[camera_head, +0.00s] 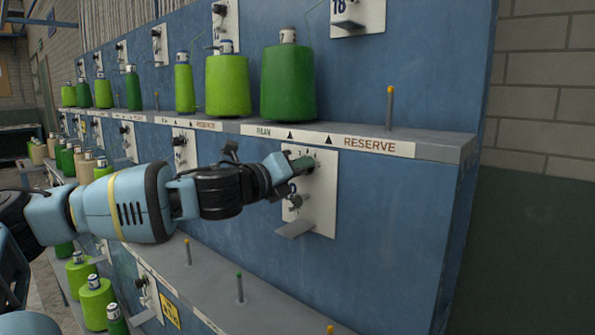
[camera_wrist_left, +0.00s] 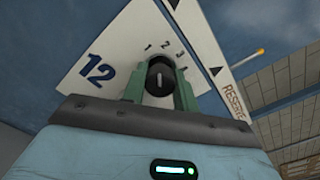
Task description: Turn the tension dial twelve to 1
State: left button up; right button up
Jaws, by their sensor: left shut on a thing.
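The tension dial twelve is a black round knob (camera_wrist_left: 160,76) with a white mark, on a white plate (camera_wrist_left: 115,42) printed with a blue 12 (camera_wrist_left: 98,70). The figures 1 to 4 curve around its upper side in the left wrist view. The white mark stands nearly upright there; I cannot tell exactly which figure it points at. My left gripper (camera_wrist_left: 160,90) is shut on the dial, one green finger on each side. In the head view my left gripper (camera_head: 300,166) reaches the plate (camera_head: 325,190) and mostly hides the dial. My right gripper is not in view.
A metal bracket (camera_head: 296,228) juts out below the dial. Above is a grey shelf (camera_head: 440,146) with green yarn cones (camera_head: 288,85) and a bare peg (camera_head: 390,105). A lower shelf (camera_head: 215,280) carries upright pegs. Room is free right of the plate.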

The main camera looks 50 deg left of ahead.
pick_arm(q)
jog(key=n, duration=0.5)
jog(key=shift+f+b, duration=0.1)
jog(key=shift+b, duration=0.25)
dwell(0.4)
jog(key=o, duration=1)
jog(key=shift+s+n, duration=0.1)
jog(key=shift+n, duration=0.2)
